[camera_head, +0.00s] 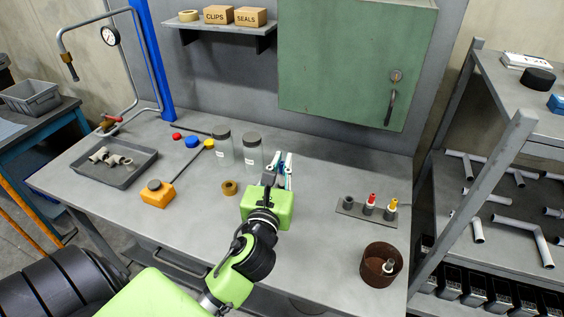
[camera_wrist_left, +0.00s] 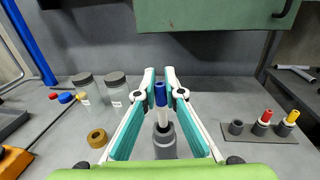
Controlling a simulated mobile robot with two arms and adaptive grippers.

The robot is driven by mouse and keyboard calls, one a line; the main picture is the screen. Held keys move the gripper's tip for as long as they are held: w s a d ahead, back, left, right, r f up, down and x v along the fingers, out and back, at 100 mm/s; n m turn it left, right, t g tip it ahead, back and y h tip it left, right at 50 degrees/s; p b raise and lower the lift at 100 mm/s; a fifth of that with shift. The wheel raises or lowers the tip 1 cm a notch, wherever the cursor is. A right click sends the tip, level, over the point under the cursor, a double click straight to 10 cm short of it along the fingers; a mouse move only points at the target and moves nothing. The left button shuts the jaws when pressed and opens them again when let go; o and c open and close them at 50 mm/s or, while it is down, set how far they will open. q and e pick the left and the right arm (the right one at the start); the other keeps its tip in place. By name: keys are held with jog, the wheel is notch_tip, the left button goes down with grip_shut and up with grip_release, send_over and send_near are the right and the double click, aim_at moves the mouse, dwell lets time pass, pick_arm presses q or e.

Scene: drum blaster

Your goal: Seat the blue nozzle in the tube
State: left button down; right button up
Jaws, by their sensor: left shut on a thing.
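My left gripper (camera_head: 284,163) reaches over the middle of the bench. In the left wrist view its teal fingers (camera_wrist_left: 160,78) are shut on the blue nozzle (camera_wrist_left: 160,94), which is upright with its blue end up. A white section (camera_wrist_left: 163,117) shows below the blue end. Beneath it is a wider grey cylinder (camera_wrist_left: 163,141), probably the tube, lined up with the nozzle in this view. I cannot tell whether the white section enters it. In the head view my gripper hides this spot. My right gripper is not in view.
A grey plate (camera_head: 352,209) at right holds an empty socket, a red nozzle (camera_head: 370,200) and a yellow nozzle (camera_head: 392,205). A brown can (camera_head: 376,268) stands in front. Jars (camera_head: 223,150), a tape roll (camera_head: 230,188) and an orange block (camera_head: 157,197) are at left.

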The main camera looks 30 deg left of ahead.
aim_at(281, 176)
pick_arm(q)
jog(key=shift+p, duration=0.65)
dwell(0.7)
jog(key=shift+f, duration=0.55)
dwell(0.6)
jog(key=shift+f+b, duration=0.8)
jog(key=shift+f, duration=0.4)
dwell(0.6)
jog(key=c, duration=2)
grip_release()
jog(key=shift+c, duration=0.2)
jog(key=o, duration=0.5)
jog(key=shift+c, duration=0.2)
